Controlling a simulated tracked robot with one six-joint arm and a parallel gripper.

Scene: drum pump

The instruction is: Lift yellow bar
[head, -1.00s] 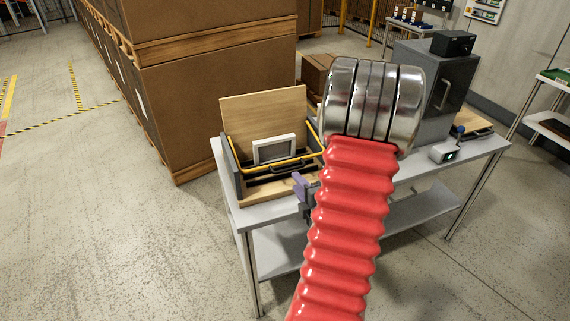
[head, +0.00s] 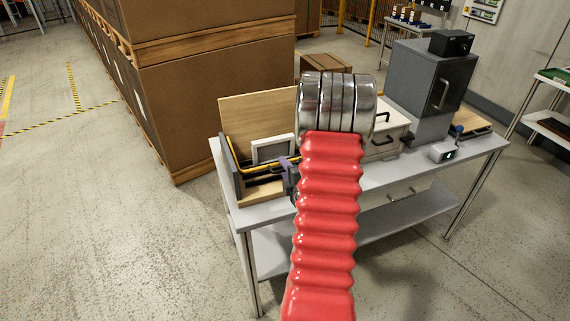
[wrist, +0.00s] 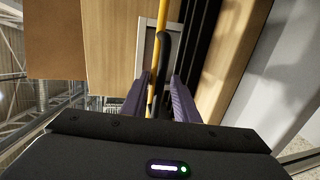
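The yellow bar (head: 262,168) runs along the front of the wooden device on the left end of the table, with its right part hidden behind my gripper and arm. My gripper (head: 289,166) has purple fingers and is at the right part of the bar. In the wrist view the yellow bar (wrist: 161,22) runs lengthwise and reaches down between the two spread fingers of my gripper (wrist: 158,92). A curved black handle (wrist: 164,62) lies beside the bar, also between the fingers. The gripper is open, and I cannot tell whether either finger touches the bar.
The device has an upright wooden board (head: 262,115) and a white-framed panel (head: 272,150) close behind the bar. A grey cabinet (head: 425,90) stands on the table (head: 400,180) to the right. Large brown boxes (head: 215,100) stand behind left.

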